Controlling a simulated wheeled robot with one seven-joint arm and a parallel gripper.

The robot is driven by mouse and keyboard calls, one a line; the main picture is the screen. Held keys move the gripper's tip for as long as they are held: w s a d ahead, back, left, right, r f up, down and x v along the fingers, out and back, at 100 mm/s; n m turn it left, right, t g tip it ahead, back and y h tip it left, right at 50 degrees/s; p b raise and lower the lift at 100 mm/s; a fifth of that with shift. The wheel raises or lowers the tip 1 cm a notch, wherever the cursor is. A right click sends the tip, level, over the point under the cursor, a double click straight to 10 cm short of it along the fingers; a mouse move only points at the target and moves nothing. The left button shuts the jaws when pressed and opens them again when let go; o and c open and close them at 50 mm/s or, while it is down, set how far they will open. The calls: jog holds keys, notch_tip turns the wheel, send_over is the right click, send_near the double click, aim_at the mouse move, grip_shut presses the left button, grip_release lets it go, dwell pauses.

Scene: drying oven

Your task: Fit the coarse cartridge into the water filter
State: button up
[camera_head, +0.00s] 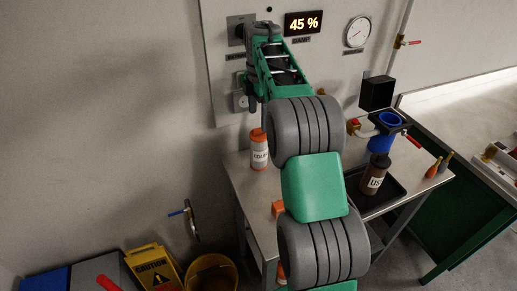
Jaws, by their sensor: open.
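An orange cartridge with a white label (260,158), its lettering only partly legible, stands upright on the left of the grey table. The water filter, with a blue housing (380,142) and pipe fittings, is at the table's back right. A brown cartridge with a label starting "US" (375,176) stands in a black tray (398,184). My gripper (250,92) is at the far end of my green arm, close to the wall panel, above and left of the orange cartridge. It is open, small and dark; its fingers are hard to make out. It is apart from the cartridges.
My arm hides the table's middle; an orange item (278,208) shows beside it. The wall panel bears a 45 % display (303,23) and a gauge (358,32). A black box (377,93) is above the filter. A yellow caution sign (153,266) and bucket (212,273) stand lower left.

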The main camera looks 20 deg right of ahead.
aim_at(259, 130)
notch_tip(259, 130, down, 7)
jog(key=shift+r+p, duration=0.1)
jog(key=shift+p, duration=0.5)
grip_shut()
dwell(0.5)
